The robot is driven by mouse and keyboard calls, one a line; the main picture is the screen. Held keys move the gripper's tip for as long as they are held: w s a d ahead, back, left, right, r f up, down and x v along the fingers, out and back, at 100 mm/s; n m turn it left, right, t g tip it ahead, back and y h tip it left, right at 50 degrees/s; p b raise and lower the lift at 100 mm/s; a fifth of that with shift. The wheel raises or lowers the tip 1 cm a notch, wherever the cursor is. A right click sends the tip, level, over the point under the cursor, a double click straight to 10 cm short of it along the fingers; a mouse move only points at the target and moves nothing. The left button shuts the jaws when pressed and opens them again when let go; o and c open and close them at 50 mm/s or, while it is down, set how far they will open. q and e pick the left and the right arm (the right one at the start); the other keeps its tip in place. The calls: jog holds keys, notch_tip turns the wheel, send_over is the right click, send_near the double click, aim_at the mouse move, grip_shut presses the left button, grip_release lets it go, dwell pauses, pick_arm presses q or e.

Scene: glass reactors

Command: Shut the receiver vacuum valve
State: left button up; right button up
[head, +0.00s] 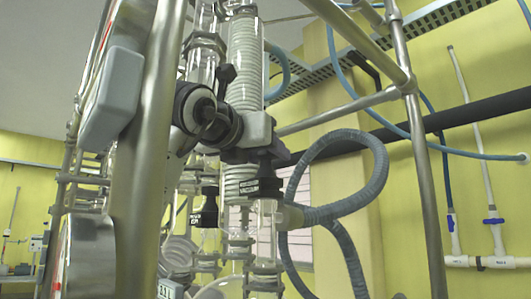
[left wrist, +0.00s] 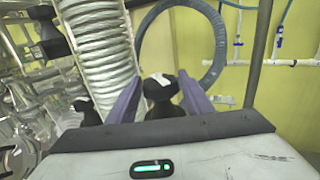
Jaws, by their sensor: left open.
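A black valve knob with a white label (head: 265,187) sits on top of a glass vessel in the head view; the label is too small to read surely. My left gripper (head: 268,160) is directly above this knob. In the left wrist view its two purple fingers (left wrist: 161,98) are apart, one on each side of a black knob (left wrist: 162,88). The gripper is open; I cannot tell whether a finger touches the knob. The lower part of the knob is hidden behind the gripper body. My right gripper is not in view.
A second labelled black knob (head: 208,208) stands to the left and lower. A glass coil column (head: 243,65) rises close behind the gripper. A thick grey hose (head: 350,208) loops to the right. Steel frame posts (head: 425,190) stand on both sides.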

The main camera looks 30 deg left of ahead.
pick_arm(q)
jog(key=c, duration=0.8)
jog(key=shift+m+h, duration=0.3)
jog(key=shift+h, duration=0.1)
jog(key=m+h+p, duration=0.1)
jog(key=h, duration=0.2)
jog(key=shift+a+r+m+p, duration=0.1)
jog(key=shift+m+p, duration=0.2)
jog(key=shift+m, duration=0.1)
jog(key=m+h+p, duration=0.1)
jog(key=h, duration=0.1)
jog(key=m+g+h+p, duration=0.1)
jog(key=m+h, duration=0.1)
jog(key=h, duration=0.1)
jog(key=shift+a+r+g+p, duration=0.1)
jog(key=shift+g+p, duration=0.2)
jog(key=shift+p, duration=0.1)
jog(key=shift+m+g+h, duration=0.7)
jog(key=shift+m+h, duration=0.4)
jog(key=shift+h, duration=0.1)
jog(key=shift+m+g+h, duration=1.6)
jog(key=shift+g+h, duration=0.1)
jog(key=shift+h, duration=0.2)
